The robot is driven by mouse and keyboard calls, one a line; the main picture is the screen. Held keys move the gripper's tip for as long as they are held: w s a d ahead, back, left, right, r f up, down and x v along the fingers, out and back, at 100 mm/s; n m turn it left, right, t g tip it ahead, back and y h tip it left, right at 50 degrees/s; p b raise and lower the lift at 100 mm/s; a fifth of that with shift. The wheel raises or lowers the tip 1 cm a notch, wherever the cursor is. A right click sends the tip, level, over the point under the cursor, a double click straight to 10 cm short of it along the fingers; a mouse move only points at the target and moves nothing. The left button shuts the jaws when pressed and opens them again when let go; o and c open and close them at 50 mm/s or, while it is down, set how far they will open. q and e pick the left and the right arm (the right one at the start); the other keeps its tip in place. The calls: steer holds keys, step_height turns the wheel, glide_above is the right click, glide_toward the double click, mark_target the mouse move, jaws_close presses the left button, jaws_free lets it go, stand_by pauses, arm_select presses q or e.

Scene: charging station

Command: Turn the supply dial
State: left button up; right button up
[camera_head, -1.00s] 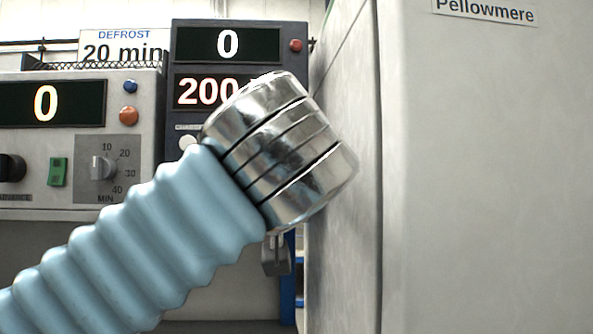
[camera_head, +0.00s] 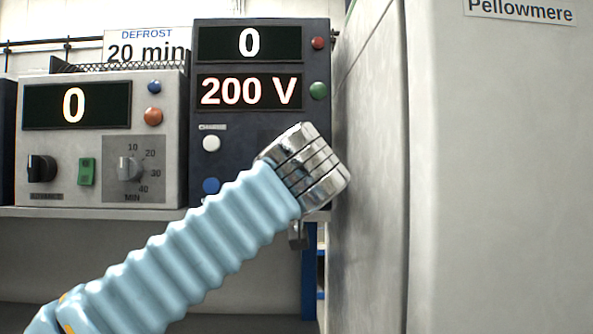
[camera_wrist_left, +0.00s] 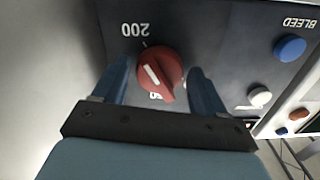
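The red supply dial (camera_wrist_left: 160,69) sits on the dark panel in the left wrist view, which is upside down. It has a white pointer line, a "200" label near it and a second label partly hidden. My left gripper (camera_wrist_left: 160,72) is open, with one blue-grey finger on each side of the dial. Narrow gaps seem to show; contact is hard to judge. In the head view my left arm and its metal wrist hide the dial and fingers. The charger panel (camera_head: 206,105) reads "0" and "200 V". My right gripper is out of view.
The grey defrost unit (camera_head: 165,92), with its own black knob and grey minute dial (camera_head: 129,169), stands left of the charger. A large pale cabinet (camera_head: 490,180) rises close on the right. Blue (camera_wrist_left: 290,47) and white (camera_wrist_left: 260,96) buttons are near the red dial.

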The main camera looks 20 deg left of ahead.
arm_select(q)
steer(key=c, duration=0.8)
steer(key=shift+o, duration=0.2)
steer(key=m+p, duration=0.1)
steer(key=m, duration=0.4)
steer(key=shift+m+p, duration=0.3)
steer(key=shift+p, duration=0.1)
steer(key=o, duration=1.1)
steer(key=shift+c, duration=0.2)
steer(key=b+v, duration=0.1)
steer(key=v, duration=1.2)
steer(key=shift+s+b, duration=0.4)
